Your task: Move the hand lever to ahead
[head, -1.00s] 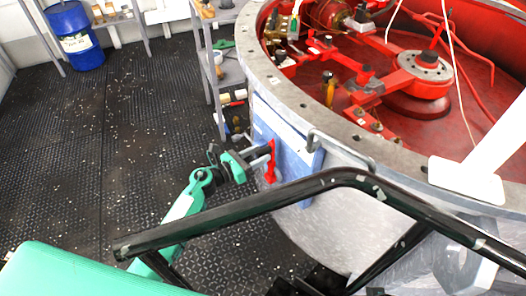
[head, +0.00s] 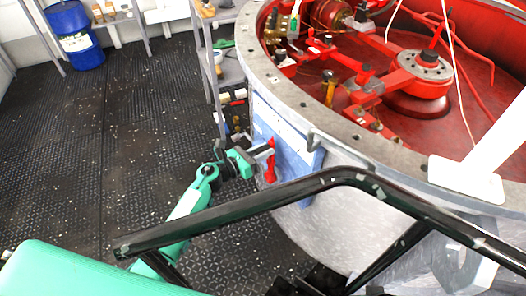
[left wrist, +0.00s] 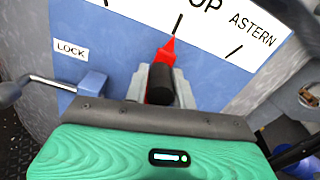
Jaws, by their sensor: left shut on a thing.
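The hand lever has a red pointer (left wrist: 168,52) and a black grip (left wrist: 160,84). Its red part (head: 270,165) also shows in the head view, in front of a blue panel (head: 292,155) on the side of the round housing. My left gripper (head: 264,154) is shut on the black grip, with a grey finger on either side. The pointer tip lies close to a tick under lettering ending in "OP" on the white dial plate (left wrist: 213,45). "ASTERN" stands to its right. No "ahead" lettering shows. My right gripper is not in view.
A blue block (left wrist: 92,82) with a grey rod (left wrist: 45,80) sits left of the lever, under a "LOCK" label (left wrist: 70,49). A black rail (head: 225,215) crosses the foreground. A grey shelf (head: 213,75) stands behind the arm. Open floor (head: 110,130) lies left.

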